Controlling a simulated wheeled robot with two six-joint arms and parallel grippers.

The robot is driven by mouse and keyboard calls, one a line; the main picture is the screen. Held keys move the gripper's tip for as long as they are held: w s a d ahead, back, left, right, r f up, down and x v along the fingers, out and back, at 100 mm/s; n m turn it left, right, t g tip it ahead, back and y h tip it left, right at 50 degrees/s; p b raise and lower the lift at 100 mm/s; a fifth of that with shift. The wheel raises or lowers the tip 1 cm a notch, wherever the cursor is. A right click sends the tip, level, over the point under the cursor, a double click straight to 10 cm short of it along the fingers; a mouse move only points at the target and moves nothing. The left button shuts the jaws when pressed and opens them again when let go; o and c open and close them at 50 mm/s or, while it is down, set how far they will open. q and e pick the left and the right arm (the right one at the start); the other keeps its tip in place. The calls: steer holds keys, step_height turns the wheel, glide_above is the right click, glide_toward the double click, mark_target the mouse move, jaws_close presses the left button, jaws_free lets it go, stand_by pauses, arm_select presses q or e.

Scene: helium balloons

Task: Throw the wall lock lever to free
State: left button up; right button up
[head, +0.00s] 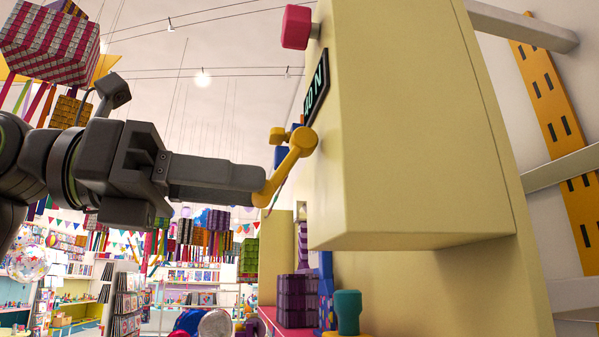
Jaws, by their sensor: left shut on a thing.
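The yellow wall lock lever (285,168) sticks out from the left face of a big cream box (420,130). The lever's arm slants down and left from its pivot at the box to its free end. My left gripper (258,184) comes in from the left and is shut on that lower end of the lever. A dark panel with lit characters (316,88) sits on the same face above the lever; its text is seen too edge-on to read surely. My right gripper is not in view.
A red knob (296,27) juts from the box above the panel. Below stand a purple striped block (297,300) and a teal knob-shaped thing (347,311). A striped box (50,45) hangs at upper left. Shop shelves are far behind.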

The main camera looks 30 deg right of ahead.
arm_select(q)
steer(key=shift+w+a+r+p, duration=0.25)
steer(key=shift+a+r+p, duration=0.1)
steer(key=shift+a+r, duration=0.2)
steer(key=shift+w+a+r+p, duration=0.1)
steer(key=shift+a+r+p, duration=0.4)
steer(key=shift+r+p, duration=0.1)
steer(key=shift+r, duration=0.15)
